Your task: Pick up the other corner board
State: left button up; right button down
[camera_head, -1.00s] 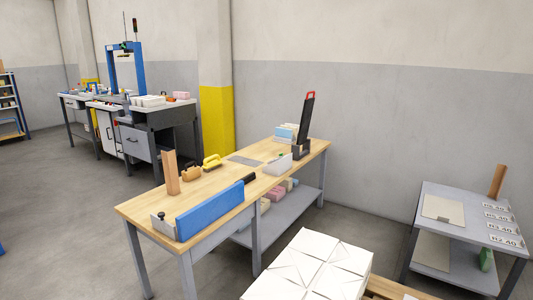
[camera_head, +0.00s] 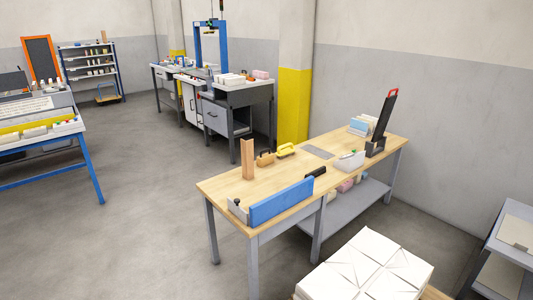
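A brown upright piece that looks like a corner board (camera_head: 248,159) stands on the near left part of the wooden workbench (camera_head: 225,190). It is tall and narrow, with a fold down its length. No other such board shows at this moment. Neither of my grippers is in view, and nothing is seen touching the board.
A blue-fronted holder (camera_head: 282,203) lies along the bench's front edge. A brown-handled tool (camera_head: 265,159) and a yellow one (camera_head: 286,150) lie behind. White wrapped bundles (camera_head: 370,265) stand in front. A grey cart (camera_head: 515,235) is cut off at right.

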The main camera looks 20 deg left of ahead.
aim_at(248, 152)
jog(key=i+j+z, duration=0.2)
jog(key=i+j, duration=0.15)
jog(key=j, duration=0.3)
jog(key=i+j, duration=0.15)
jog(key=j, duration=0.15)
jog(key=i+j+z, duration=0.15)
jog(key=j, duration=0.2)
jog(key=i+j+z, duration=0.1)
jog(key=j, duration=0.25)
jog(key=i+j+z, duration=0.1)
jog(key=j, duration=0.25)
jog(key=i+j+z, duration=0.1)
jog(key=j, duration=0.3)
jog(key=i+j, duration=0.2)
jog(key=j, duration=0.2)
jog(key=z, duration=0.05)
